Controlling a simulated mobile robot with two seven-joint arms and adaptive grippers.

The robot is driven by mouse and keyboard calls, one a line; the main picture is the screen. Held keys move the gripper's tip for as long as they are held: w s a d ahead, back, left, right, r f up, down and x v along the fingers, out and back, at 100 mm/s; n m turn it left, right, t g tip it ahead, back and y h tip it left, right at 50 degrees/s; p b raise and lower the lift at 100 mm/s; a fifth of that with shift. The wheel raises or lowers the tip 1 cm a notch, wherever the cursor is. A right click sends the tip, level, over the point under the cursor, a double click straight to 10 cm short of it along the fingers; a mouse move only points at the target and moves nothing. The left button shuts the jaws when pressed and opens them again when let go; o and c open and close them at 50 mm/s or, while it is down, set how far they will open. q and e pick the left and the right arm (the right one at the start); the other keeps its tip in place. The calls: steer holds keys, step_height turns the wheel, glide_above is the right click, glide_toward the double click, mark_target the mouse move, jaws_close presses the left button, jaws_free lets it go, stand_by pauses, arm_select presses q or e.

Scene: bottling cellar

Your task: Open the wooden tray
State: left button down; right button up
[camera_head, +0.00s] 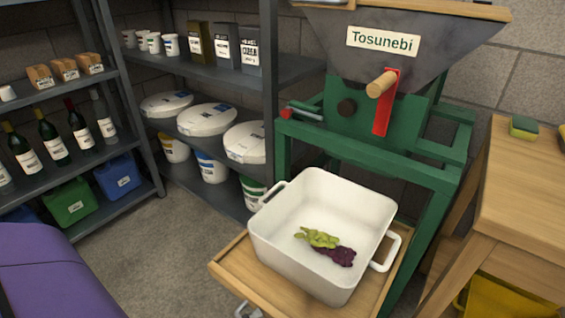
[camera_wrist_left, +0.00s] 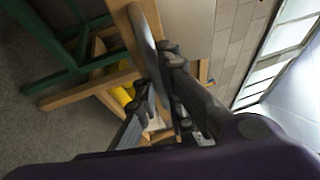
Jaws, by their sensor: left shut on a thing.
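The wooden tray (camera_head: 229,266) sticks out from the lower frame of the green machine, with a white tub (camera_head: 265,243) standing on it. The tub holds some green and dark purple grape bits. A grey metal handle (camera_head: 242,309) shows at the tray's front edge, at the bottom of the head view. In the left wrist view the handle (camera_wrist_left: 148,36) runs along the wooden tray front (camera_wrist_left: 124,22). My left gripper (camera_wrist_left: 163,78) is shut on this handle; its fingers are outside the head view. My right gripper is in neither view.
The green machine (camera_head: 345,135) with a hopper and a red crank (camera_head: 385,105) stands behind the tray. A wooden table (camera_head: 530,190) with a sponge (camera_head: 523,127) is at the right. Shelves with bottles and buckets line the left and back. The floor (camera_head: 165,250) left of the tray is clear.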

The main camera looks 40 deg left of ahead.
arm_select(q)
steer(key=shift+a+f, duration=0.1)
steer(key=c, duration=1.8)
jaws_free()
steer(key=shift+c, duration=0.2)
steer(key=shift+s, duration=0.15)
steer(key=v, duration=1.2)
